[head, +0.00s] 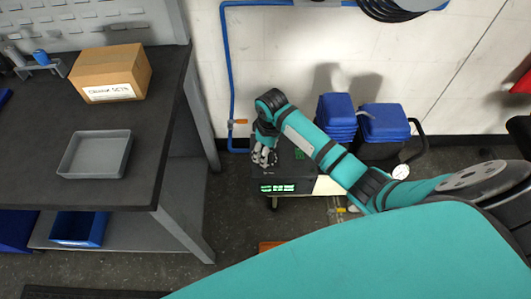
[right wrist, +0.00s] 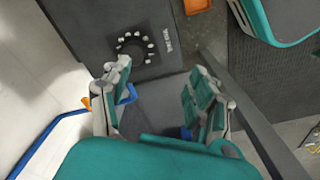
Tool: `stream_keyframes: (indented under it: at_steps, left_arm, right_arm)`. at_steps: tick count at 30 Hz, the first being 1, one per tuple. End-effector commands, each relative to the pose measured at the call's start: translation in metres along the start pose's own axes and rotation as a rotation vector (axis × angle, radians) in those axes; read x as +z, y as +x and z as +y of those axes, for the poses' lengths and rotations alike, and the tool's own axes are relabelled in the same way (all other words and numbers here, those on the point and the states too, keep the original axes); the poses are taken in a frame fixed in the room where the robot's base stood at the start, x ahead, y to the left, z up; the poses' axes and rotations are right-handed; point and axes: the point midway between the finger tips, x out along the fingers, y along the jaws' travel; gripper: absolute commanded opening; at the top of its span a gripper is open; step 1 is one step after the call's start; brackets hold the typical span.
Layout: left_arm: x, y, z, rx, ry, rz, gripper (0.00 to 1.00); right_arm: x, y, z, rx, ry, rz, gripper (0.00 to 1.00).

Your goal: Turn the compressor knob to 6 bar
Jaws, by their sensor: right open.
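The compressor (head: 292,173) is a dark box by the wall, with a lit green display on its front. In the right wrist view, its dark top carries a dial, the compressor knob (right wrist: 133,48), ringed by small white marks with white lettering beside it. The knob's setting is too small to read. My right gripper (head: 264,157) is above the left part of the compressor's top in the head view. In the right wrist view, my right gripper (right wrist: 161,75) is open, with nothing between its fingers. The dial appears beyond the left fingertip, not between the fingers. My left gripper is not in view.
Two blue containers (head: 338,112) stand behind the compressor, right of my wrist. A blue pipe (head: 228,80) with an orange valve runs down the wall. A dark workbench (head: 100,180) with a box (head: 110,72) and grey tray (head: 96,154) is at left. A round gauge (head: 401,171) shows at right.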

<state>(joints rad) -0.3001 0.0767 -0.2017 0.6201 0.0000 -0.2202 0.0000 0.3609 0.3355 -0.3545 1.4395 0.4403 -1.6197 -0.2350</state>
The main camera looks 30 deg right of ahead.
Motion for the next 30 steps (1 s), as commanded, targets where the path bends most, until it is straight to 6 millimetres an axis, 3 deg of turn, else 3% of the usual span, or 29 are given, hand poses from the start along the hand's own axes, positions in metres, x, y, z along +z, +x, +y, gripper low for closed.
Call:
stream_keyframes:
  at_steps: [6, 9, 13, 20, 30]
  left_arm:
    - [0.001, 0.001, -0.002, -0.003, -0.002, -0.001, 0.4]
    - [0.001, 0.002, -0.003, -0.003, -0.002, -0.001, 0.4]
    - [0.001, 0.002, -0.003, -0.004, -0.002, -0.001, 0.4]
    - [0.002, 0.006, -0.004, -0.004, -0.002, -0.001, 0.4]
    - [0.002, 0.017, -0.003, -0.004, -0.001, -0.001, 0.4]
  right_arm:
    - [-0.023, -0.058, 0.033, 0.004, -0.056, -0.037, 0.61]
    - [-0.027, -0.074, 0.04, 0.0, -0.074, -0.053, 0.61]
    - [-0.028, -0.077, 0.043, -0.003, -0.08, -0.062, 0.61]
    - [-0.025, -0.043, 0.042, -0.006, -0.081, -0.064, 0.61]
    - [-0.021, 0.032, 0.042, -0.005, -0.079, -0.063, 0.61]
